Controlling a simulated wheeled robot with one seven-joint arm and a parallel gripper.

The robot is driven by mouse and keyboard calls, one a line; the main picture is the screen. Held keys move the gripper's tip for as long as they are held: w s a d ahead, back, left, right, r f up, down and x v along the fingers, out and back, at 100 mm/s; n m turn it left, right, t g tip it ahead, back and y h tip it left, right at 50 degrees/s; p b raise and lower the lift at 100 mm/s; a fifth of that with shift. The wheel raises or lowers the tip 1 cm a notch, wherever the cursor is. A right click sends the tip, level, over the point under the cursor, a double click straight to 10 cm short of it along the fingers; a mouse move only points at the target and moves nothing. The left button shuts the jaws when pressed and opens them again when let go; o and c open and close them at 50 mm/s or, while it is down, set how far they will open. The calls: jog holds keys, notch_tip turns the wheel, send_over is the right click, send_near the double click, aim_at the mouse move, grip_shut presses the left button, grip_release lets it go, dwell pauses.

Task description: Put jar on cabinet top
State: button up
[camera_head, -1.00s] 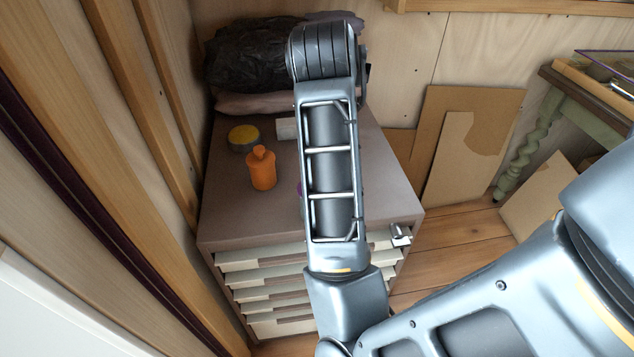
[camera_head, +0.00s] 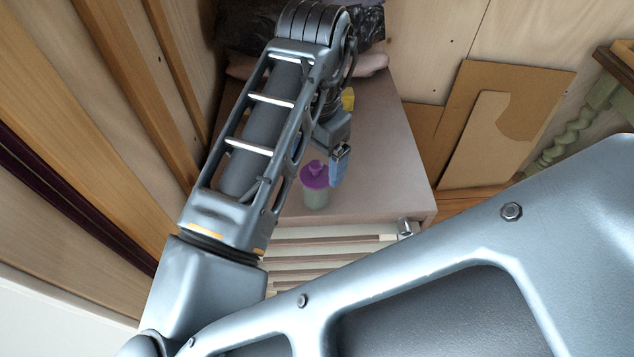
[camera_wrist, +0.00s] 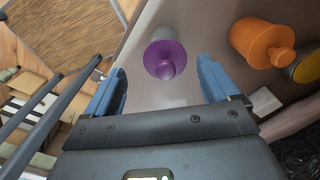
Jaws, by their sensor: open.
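A jar with a purple knobbed lid and a pale grey body (camera_head: 315,197) stands upright on the brown cabinet top (camera_head: 385,140), near its front edge. It also shows in the wrist view (camera_wrist: 164,55), just beyond and between my fingertips. My gripper (camera_wrist: 160,84) is open and empty, with blue fingers spread. In the head view my gripper (camera_head: 340,165) is just right of the jar, partly hidden by my arm. The wrist view shows a gap between the fingers and the jar.
An orange lidded container (camera_wrist: 258,42) and a yellow-topped tin (camera_wrist: 308,68) stand to the jar's right in the wrist view. A small white block (camera_wrist: 264,102) lies near them. A dark bag (camera_head: 362,25) and a cushion (camera_head: 368,65) lie at the back. Cardboard sheets (camera_head: 490,130) lean on the wall.

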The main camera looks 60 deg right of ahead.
aim_at(316, 165)
jog(key=shift+w+d+f, duration=0.1)
jog(key=shift+d+f, duration=0.1)
jog(key=shift+f, duration=1.15)
jog(key=shift+w+d+f, duration=0.1)
jog(key=shift+d+f, duration=0.05)
jog(key=shift+f, duration=1.2)
jog(key=c, duration=1.4)
jog(key=shift+o, duration=0.2)
jog(key=shift+r, duration=0.1)
